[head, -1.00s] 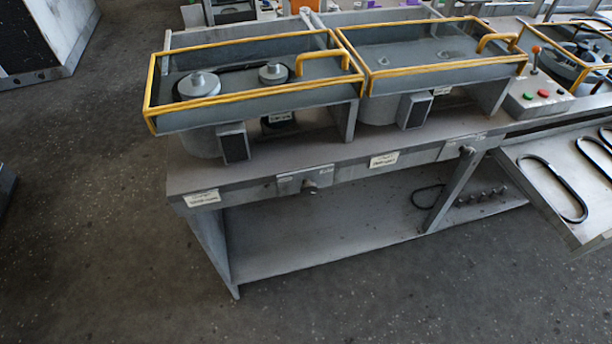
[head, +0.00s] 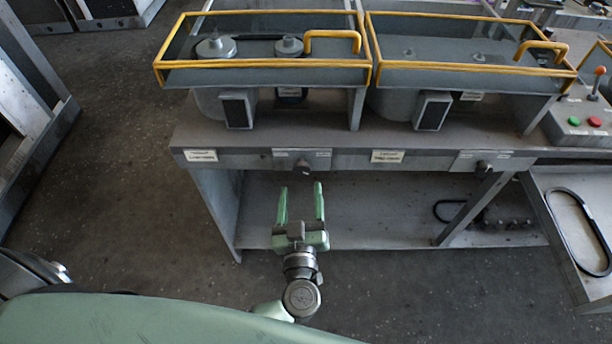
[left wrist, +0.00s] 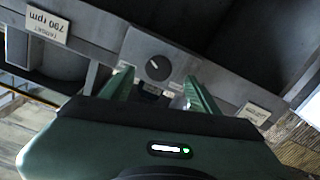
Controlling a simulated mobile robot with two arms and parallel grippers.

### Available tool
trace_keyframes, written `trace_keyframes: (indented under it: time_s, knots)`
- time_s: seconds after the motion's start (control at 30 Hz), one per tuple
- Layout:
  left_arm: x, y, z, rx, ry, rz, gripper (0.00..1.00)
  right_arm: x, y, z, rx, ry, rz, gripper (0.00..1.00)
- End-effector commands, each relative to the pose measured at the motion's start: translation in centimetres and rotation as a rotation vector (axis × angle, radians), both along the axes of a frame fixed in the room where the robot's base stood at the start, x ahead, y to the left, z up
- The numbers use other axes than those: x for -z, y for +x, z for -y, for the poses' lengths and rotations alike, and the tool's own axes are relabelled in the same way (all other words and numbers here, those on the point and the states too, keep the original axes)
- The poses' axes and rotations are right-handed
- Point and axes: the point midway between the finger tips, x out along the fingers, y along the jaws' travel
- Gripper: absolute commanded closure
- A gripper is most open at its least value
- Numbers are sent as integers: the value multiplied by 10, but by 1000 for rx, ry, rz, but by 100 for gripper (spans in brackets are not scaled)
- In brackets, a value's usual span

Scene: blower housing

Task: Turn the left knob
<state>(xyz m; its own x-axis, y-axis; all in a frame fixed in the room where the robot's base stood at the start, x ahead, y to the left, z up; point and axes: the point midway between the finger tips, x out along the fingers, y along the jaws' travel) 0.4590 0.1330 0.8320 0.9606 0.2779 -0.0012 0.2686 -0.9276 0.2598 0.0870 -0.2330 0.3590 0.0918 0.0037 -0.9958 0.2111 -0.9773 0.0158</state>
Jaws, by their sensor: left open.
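The left knob (head: 302,166) is a small dark knob on the grey front rail of the bench, below the left yellow-railed unit. In the left wrist view the knob (left wrist: 158,68) is round and black with a pale mark, on a grey plate. My left gripper (head: 300,188) is open and empty, its two green fingers pointing at the rail just below and in front of the knob. In the left wrist view the fingers (left wrist: 158,86) sit either side of the knob's line, apparently short of it. My right gripper is not in view.
A second knob (head: 484,168) sits further right on the rail. White labels (head: 201,155) flank the knobs; one label (left wrist: 48,24) reads 790 rpm upside down. A tray (head: 575,235) with a black belt stands at the right. The floor at left is open.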

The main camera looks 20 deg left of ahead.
Motion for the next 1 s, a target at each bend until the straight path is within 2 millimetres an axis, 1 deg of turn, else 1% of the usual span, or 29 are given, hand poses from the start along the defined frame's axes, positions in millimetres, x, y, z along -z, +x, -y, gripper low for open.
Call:
trace_keyframes:
  time_s: [0.03, 0.1, 0.2, 0.3, 0.43, 0.67, 0.77, 0.8, 0.9, 1.0]
  knots:
    - [-2, 10, -2, 1, 2, 4, 40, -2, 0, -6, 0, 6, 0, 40]
    - [-2, 21, -5, 2, 2, 4, 40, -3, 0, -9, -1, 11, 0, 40]
    - [-1, 35, -10, 2, 3, 3, 40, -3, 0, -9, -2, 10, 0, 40]
    - [-1, 45, -13, 1, 2, 2, 40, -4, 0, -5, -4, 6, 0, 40]
    - [0, 50, -14, 2, 1, 1, 40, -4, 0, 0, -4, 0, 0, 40]
    - [0, 51, -14, 2, 1, 0, 40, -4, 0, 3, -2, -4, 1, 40]
    - [0, 51, -14, 2, 1, 0, 65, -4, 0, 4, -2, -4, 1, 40]
    - [0, 51, -14, 2, 1, 0, 76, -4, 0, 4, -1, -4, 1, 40]
    - [0, 50, -14, 3, 0, 1, 100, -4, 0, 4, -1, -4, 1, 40]
    - [0, 50, -14, 2, 2, 0, 100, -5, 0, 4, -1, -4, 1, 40]
